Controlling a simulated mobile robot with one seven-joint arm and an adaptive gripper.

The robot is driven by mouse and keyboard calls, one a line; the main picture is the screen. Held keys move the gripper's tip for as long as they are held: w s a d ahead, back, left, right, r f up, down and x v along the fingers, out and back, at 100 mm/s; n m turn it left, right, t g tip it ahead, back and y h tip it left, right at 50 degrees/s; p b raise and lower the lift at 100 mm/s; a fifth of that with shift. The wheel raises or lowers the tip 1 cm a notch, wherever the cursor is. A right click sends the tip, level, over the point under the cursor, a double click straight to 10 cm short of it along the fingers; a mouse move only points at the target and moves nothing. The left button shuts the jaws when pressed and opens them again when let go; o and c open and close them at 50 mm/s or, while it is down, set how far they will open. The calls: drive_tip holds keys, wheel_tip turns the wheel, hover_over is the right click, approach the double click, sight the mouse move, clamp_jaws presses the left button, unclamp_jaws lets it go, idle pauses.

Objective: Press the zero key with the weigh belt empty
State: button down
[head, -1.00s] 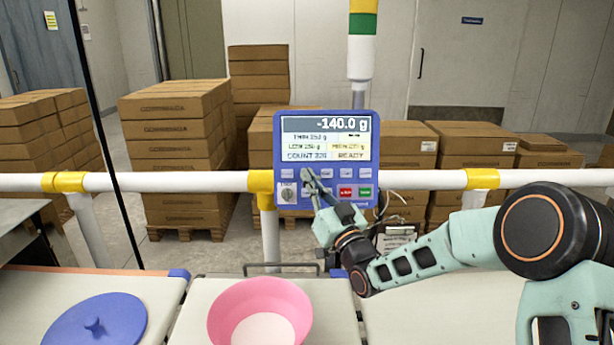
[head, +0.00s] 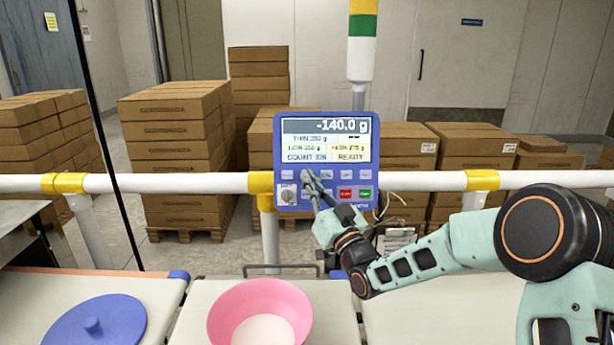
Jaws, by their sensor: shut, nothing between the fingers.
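The blue control panel (head: 283,158) stands on the rail at the centre. Its display (head: 340,126) reads -140.0 g, with READY below. A row of small keys (head: 345,175) runs under the display. My gripper (head: 309,177) is shut and empty, its fingertips at the left part of this row. They hide part of the row; key labels are too small to read, and I cannot tell whether the tips touch a key. The middle belt section (head: 205,310) carries a pink bowl (head: 228,314) in its near part, by how it looks; the bowl's base is hidden.
A blue round lid-like piece with a knob (head: 70,332) lies on the left belt (head: 165,295). The white rail (head: 200,183) crosses behind the belts. Stacked cartons (head: 175,130) stand behind.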

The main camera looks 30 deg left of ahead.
drive_tip(key=shift+w+a+f+b, duration=0.2)
drive_tip(key=shift+w+b, duration=0.15)
drive_tip(key=shift+b, duration=0.3)
drive_tip(key=shift+w+a+f+b, duration=0.1)
drive_tip(key=shift+w+a+b, duration=0.15)
drive_tip(key=shift+b, duration=0.35)
idle(0.6)
drive_tip(key=shift+d+r, duration=0.1)
drive_tip(key=shift+s+d+r+b, duration=0.2)
drive_tip(key=shift+s+d+b, duration=0.15)
drive_tip(key=shift+s, duration=0.25)
drive_tip(key=shift+s, duration=0.1)
drive_tip(key=s+d, duration=0.1)
drive_tip(key=s, duration=0.1)
drive_tip(key=s+d+r+b, duration=0.1)
drive_tip(key=s, duration=0.1)
drive_tip(key=shift+d+r, duration=0.15)
drive_tip(key=shift+r, duration=0.05)
idle(0.3)
idle(0.6)
